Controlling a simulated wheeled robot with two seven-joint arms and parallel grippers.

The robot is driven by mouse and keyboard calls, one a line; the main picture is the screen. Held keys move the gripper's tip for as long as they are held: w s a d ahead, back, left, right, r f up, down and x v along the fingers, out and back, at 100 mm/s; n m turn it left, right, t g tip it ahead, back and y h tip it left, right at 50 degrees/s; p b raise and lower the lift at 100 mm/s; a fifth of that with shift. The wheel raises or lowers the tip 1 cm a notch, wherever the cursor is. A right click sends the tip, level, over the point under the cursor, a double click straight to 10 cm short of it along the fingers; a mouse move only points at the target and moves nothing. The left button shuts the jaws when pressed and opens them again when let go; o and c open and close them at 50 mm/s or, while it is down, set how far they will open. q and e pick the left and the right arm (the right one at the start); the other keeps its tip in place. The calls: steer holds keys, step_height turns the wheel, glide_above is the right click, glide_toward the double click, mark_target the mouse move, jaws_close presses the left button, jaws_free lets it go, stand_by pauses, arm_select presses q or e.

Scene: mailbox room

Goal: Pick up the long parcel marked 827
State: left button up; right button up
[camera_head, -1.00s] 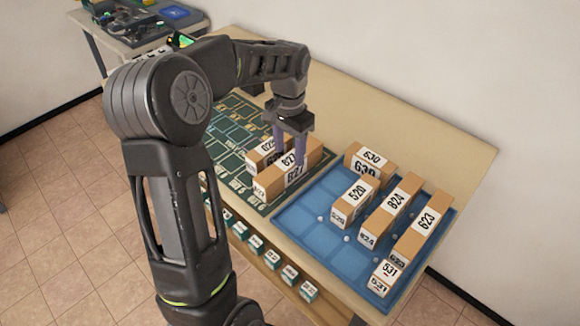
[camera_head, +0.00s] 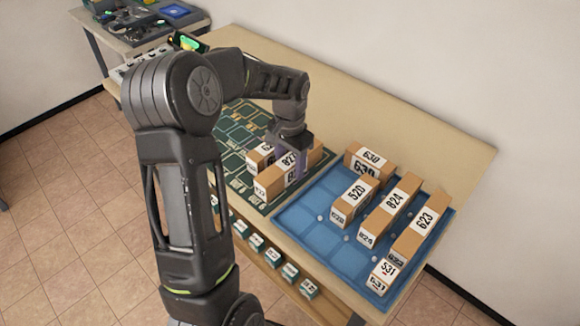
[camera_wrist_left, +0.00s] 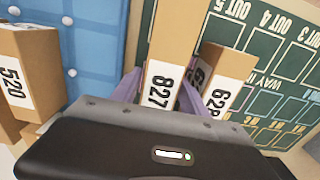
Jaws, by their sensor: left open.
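The long parcel marked 827 (camera_head: 274,188) is a brown box with white labels, lying on the green mat (camera_head: 232,165) near its right edge. In the left wrist view the parcel (camera_wrist_left: 172,40) stands between the purple fingers. My left gripper (camera_head: 292,160) is open and lowered over the parcel, with one finger on each side of it. It also shows in the left wrist view (camera_wrist_left: 160,90). Whether the fingers touch the parcel I cannot tell. A shorter parcel, its number partly hidden (camera_head: 259,157), stands close beside it on the mat. My right gripper is not in view.
A blue tray (camera_head: 300,222) to the right holds parcels 630 (camera_head: 366,162), 520 (camera_head: 354,198), 824 (camera_head: 390,208), 623 (camera_head: 421,226) and 531 (camera_head: 383,275). Small labelled blocks (camera_head: 272,257) line the table's front. A second table (camera_head: 135,40) stands at the back left.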

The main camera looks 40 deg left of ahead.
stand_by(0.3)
arm_select(q)
jaws_close()
stand_by(0.5)
